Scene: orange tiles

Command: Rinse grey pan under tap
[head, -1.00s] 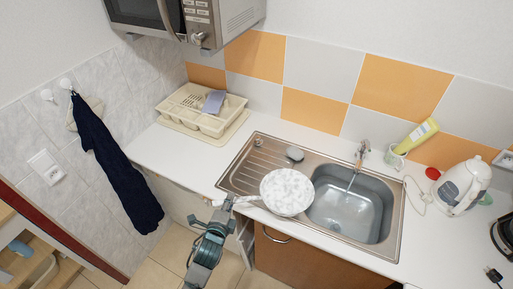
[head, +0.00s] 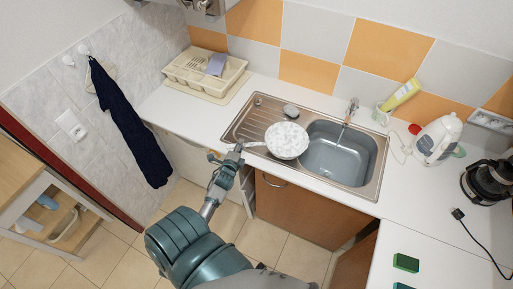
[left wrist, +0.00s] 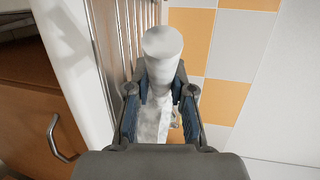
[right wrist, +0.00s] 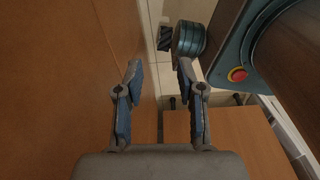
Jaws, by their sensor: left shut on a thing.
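The grey pan (head: 287,140) looks pale with a speckled or patchy white face. It is over the sink's drainer side, at the left edge of the basin (head: 338,158). My left gripper (head: 234,154) is shut on its handle, to the left of the pan. The left wrist view shows the thick pale handle (left wrist: 162,55) between the fingers. The tap (head: 352,106) stands behind the basin, with a thin stream of water (head: 342,132) below it. My right gripper (right wrist: 159,70) is open and empty in the right wrist view, beside a brown wooden surface.
A dish rack (head: 205,72) stands left of the sink. A yellow bottle (head: 400,95), a white kettle (head: 437,138) and a coffee maker (head: 487,181) stand to the right. Green sponges (head: 405,262) lie on the front counter.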

